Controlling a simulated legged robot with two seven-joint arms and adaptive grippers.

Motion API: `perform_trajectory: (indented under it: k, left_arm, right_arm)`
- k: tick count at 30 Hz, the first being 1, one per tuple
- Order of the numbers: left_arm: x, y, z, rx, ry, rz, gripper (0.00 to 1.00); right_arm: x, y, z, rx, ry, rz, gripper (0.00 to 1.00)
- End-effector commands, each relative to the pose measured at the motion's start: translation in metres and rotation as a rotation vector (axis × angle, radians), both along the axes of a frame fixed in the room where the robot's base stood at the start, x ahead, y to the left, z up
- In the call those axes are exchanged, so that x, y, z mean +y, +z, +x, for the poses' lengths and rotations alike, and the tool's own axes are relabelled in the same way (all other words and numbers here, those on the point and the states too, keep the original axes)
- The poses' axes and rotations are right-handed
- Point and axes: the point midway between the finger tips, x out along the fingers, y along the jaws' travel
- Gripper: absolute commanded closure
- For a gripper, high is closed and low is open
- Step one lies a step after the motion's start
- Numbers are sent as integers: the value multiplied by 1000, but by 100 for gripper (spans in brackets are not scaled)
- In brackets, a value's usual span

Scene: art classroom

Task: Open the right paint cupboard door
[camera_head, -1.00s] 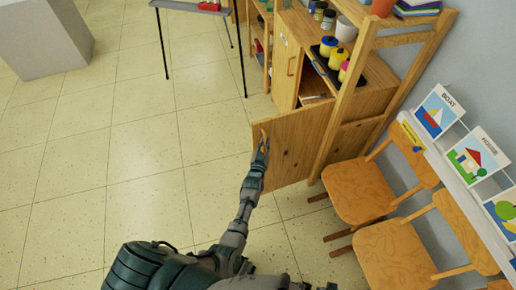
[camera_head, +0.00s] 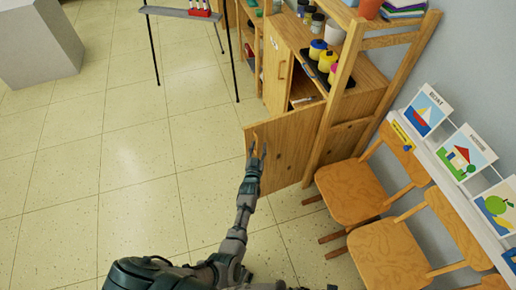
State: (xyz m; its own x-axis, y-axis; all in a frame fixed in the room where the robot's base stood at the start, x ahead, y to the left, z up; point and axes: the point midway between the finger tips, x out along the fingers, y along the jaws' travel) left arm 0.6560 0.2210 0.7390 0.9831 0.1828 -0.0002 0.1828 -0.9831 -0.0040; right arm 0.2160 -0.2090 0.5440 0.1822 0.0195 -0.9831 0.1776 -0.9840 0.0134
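The right paint cupboard door (camera_head: 290,150) is a light wooden panel. It stands swung wide open, out from the cupboard (camera_head: 352,106) towards me, with a dark gap of the interior showing behind its top edge. A wooden handle (camera_head: 254,136) shows near its free left edge. My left gripper (camera_head: 257,149) is at that edge, just below the handle. Its fingers look apart with nothing clearly between them; whether they touch the door is too small to tell. The left cupboard door (camera_head: 278,74) is closed. My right gripper is not in view.
Paint pots (camera_head: 327,61) stand on a black tray on the cupboard top. Wooden chairs (camera_head: 350,191) stand close to the right of the door, below a picture ledge (camera_head: 440,175). A grey table (camera_head: 180,13) is at the back.

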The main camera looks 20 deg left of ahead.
Motion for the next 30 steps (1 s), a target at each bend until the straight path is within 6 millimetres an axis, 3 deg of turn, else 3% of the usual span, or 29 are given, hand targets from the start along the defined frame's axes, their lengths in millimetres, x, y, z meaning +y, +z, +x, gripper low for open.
perform_trajectory:
  k: [5,18,24,30]
  left_arm:
    - [-3,-2,-12,2,0,0,61]
    - [-19,-2,-100,3,0,-1,61]
    - [-22,-2,-117,1,1,0,61]
    - [-23,-1,-118,1,1,0,61]
  right_arm:
    - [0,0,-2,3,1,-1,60]
    - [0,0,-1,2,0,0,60]
    - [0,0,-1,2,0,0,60]
    - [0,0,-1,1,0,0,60]
